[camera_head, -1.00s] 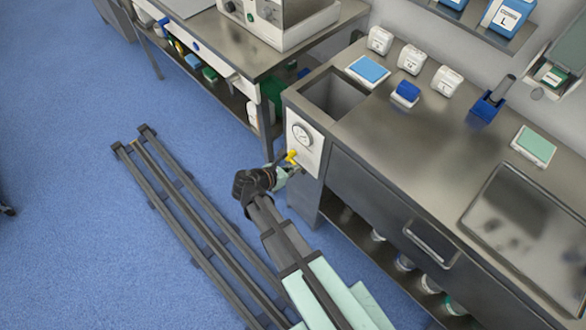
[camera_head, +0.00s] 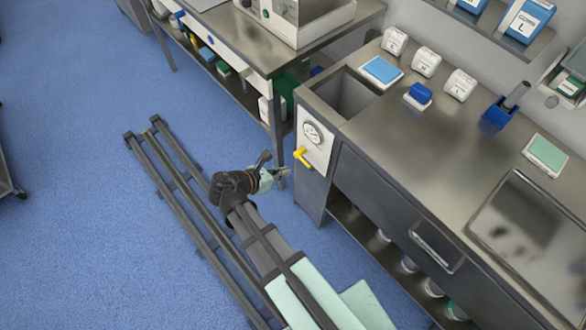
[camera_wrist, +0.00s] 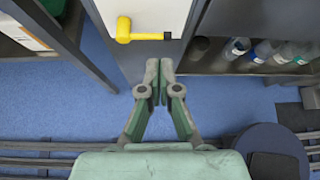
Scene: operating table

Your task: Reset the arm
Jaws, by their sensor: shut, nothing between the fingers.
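My arm reaches up from the bottom of the head view and ends in my gripper (camera_head: 281,175), which hangs above the blue floor in front of the counter's left end. In the wrist view my gripper (camera_wrist: 157,84) has its two pale green fingers together, with nothing between them. A yellow valve handle (camera_head: 302,156) sits on the white gauge panel below a round gauge (camera_head: 314,133). The handle also shows in the wrist view (camera_wrist: 136,31), pointing sideways. My gripper is apart from the handle, with a gap between them.
A steel counter (camera_head: 400,125) with a sink (camera_head: 345,97) stands to the right, with bottles on its lower shelf. Another steel table (camera_head: 235,45) stands at the back. Rails (camera_head: 195,200) run along the floor. The blue floor at left (camera_head: 75,200) is clear.

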